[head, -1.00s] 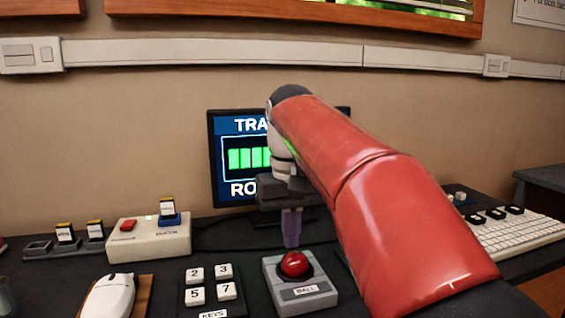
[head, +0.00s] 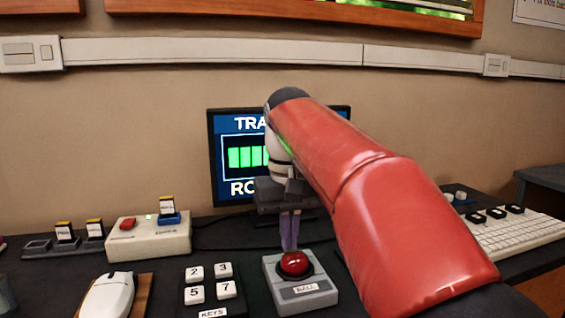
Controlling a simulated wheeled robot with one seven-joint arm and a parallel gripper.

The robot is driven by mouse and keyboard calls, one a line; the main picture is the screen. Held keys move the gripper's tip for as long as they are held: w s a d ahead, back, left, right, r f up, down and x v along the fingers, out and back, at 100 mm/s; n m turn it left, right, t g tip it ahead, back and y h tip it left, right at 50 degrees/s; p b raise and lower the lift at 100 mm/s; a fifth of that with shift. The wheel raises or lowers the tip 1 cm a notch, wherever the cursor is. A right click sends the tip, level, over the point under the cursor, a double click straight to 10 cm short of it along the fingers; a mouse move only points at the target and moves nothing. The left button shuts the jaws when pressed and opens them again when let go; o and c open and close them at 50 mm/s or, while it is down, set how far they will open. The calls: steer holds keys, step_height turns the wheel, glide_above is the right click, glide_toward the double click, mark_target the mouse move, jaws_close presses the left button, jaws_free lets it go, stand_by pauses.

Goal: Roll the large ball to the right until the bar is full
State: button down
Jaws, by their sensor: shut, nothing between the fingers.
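The large red ball (head: 294,264) sits in a grey housing labelled BALL (head: 302,287) at the front middle of the desk. My gripper (head: 289,245) points down with its purple fingers together and empty, just behind the ball in the picture. I cannot tell whether the fingertips touch the ball. The monitor (head: 228,150) behind shows a bar with several green blocks on its left part. My red arm hides the right part of the screen, so the bar's right end is not visible.
A keypad (head: 210,290) and a white mouse (head: 108,296) stand left of the ball. A beige box with a red switch (head: 148,238) is farther back left. A white keyboard (head: 518,235) lies at the right. My arm covers the desk right of the ball.

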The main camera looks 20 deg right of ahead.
steer(key=shift+f, duration=0.3)
steer(key=shift+d, duration=0.3)
stand_by(0.3)
steer(key=shift+r, duration=0.1)
steer(key=shift+r+p, duration=0.3)
steer(key=shift+r, duration=0.3)
step_height(320, 180, up, 6)
stand_by(0.9)
steer(key=shift+s, duration=0.1)
